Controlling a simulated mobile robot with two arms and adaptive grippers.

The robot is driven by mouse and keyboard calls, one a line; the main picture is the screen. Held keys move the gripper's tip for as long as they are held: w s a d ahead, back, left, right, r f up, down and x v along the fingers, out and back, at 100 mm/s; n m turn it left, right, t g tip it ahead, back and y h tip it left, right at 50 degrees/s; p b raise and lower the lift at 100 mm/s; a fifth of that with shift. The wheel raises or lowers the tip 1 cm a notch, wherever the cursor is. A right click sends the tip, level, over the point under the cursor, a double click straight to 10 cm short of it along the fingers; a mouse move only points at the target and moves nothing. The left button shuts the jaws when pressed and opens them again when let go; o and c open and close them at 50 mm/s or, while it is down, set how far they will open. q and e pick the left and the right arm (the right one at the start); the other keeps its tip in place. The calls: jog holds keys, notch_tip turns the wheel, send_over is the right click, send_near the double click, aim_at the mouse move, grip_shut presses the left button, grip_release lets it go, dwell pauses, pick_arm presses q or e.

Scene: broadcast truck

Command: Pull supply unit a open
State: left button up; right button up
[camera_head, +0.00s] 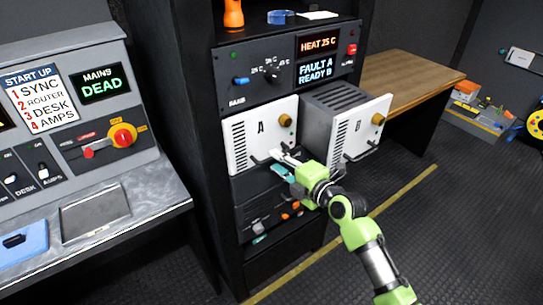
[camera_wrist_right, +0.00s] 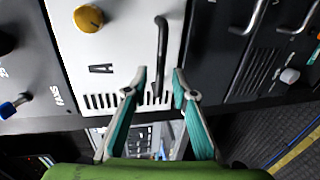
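Supply unit A (camera_head: 262,135) has a white front panel with a letter A, a brass knob, vent slots and a dark bar handle near its lower edge. It sits in the rack, much further back than unit B. Its panel also shows in the right wrist view (camera_wrist_right: 112,45), turned on its side, with the handle (camera_wrist_right: 162,45). My right gripper (camera_head: 281,157) is at the panel's lower right, by the handle. In the wrist view its fingers (camera_wrist_right: 157,82) are apart, with one end of the handle between or just beyond the tips; contact is unclear. My left gripper is not in view.
Supply unit B (camera_head: 345,98) juts out of the rack just right of unit A. Above is a panel with displays (camera_head: 316,72) reading HEAT 25 C, FAULT A, READY B. A console (camera_head: 85,110) stands left; a wooden bench (camera_head: 405,78) stands right.

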aim_at(272, 159)
jog(key=shift+x, duration=1.85)
grip_shut()
